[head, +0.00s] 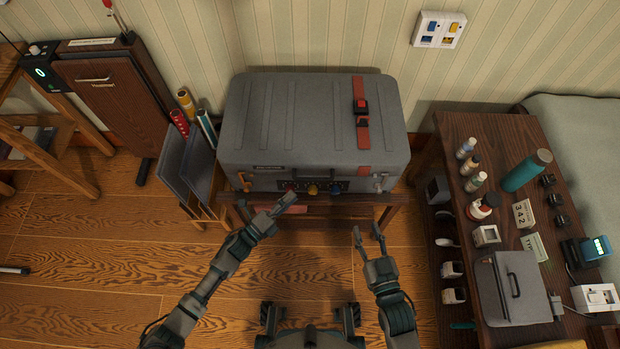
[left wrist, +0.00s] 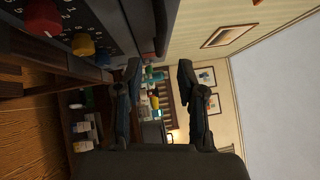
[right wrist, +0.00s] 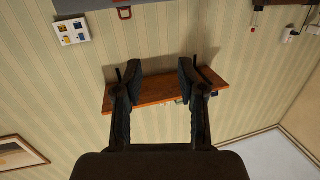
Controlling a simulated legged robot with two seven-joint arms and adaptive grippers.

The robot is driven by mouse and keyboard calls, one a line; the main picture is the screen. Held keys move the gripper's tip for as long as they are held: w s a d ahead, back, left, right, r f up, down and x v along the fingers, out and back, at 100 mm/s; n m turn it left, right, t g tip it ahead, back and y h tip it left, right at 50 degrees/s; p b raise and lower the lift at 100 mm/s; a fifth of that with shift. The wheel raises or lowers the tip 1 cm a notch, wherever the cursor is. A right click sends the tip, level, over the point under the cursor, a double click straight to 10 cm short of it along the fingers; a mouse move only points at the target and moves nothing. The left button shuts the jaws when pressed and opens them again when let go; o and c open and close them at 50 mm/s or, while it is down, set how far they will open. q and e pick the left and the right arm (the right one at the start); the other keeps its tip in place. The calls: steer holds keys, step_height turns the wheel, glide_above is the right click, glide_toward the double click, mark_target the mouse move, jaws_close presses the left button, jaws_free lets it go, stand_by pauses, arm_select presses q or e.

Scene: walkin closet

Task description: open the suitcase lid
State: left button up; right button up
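The grey suitcase (head: 285,115) lies on a dark wooden stand (head: 345,199) against the wall, with its lid down. A red strap (head: 363,140) with a black buckle (head: 361,106) crosses the right part of the lid. Red, yellow (head: 312,190) and blue knobs line its front; the red knob (left wrist: 42,18) and yellow knob (left wrist: 83,45) also show in the left wrist view. My left gripper (head: 288,205) is open and empty just in front of the knobs. My right gripper (head: 368,231) is open and empty, lower and to the right, apart from the suitcase.
A wooden bench (head: 510,210) on the right holds several bottles, small items and a grey case (head: 512,287). A rack (head: 190,165) with folders and rolled tubes stands close to the suitcase's left. A switch panel (head: 439,29) is on the wall. Floor in front is mostly clear.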

mark_target(311, 179)
arm_select(q)
steer(key=b+x, duration=0.1)
steer(key=x, duration=0.7)
steer(key=shift+w+d+f, duration=0.1)
steer(key=shift+d, duration=0.1)
steer(key=shift+w+d, duration=0.35)
arm_select(e)
step_height(311, 179, up, 3)
steer(key=t, duration=0.2)
steer(key=shift+w+t+y, duration=0.1)
steer(key=shift+t+y, duration=0.2)
arm_select(q)
steer(key=shift+a, duration=0.1)
arm_select(e)
steer(key=shift+a, duration=0.15)
arm_select(q)
jaws_close()
arm_select(e)
steer(key=shift+w, duration=0.1)
